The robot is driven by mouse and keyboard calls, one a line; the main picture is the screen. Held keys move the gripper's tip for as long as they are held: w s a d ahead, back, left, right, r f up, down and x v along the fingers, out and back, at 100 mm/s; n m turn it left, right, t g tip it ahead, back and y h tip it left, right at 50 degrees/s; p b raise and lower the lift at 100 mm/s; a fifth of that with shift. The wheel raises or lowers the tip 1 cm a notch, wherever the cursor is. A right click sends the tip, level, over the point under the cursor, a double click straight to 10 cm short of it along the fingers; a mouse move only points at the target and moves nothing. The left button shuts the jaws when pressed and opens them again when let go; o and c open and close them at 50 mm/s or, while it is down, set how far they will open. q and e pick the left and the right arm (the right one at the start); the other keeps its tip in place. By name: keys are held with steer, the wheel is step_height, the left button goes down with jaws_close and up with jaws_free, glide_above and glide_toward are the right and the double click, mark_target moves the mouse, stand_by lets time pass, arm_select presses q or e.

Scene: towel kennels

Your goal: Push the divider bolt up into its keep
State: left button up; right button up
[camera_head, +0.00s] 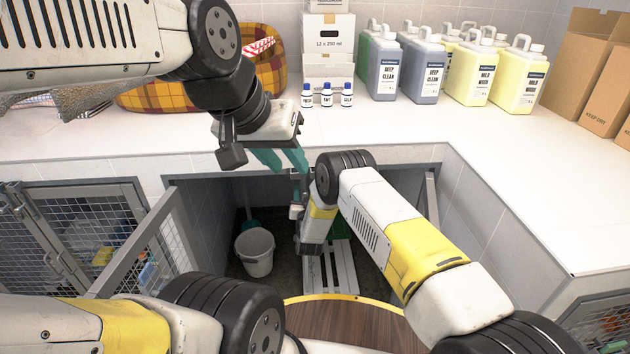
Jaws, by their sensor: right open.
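My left gripper (284,163) has two teal fingers that stand apart. They point down over the front edge of the counter, above the open kennel (205,206). A small grey metal piece (297,183) shows just below these fingers; I cannot tell whether it is the divider bolt or whether they touch it. My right arm comes in from the right and bends down into the kennel mouth. My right gripper (311,247) is low in the opening, close below the left one, and its fingers are mostly hidden by its own wrist. The bolt's keep cannot be made out.
A grey bucket (255,252) and a white slatted rack (331,280) are in the kennel. A mesh door (153,240) stands open at left. The white counter (430,125) holds small bottles (326,95), jugs (468,72), cartons (585,60) and a plaid pet bed (263,62). Its front right is clear.

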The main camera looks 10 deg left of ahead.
steer(key=shift+w, duration=0.15)
jaws_close()
stand_by(1.4)
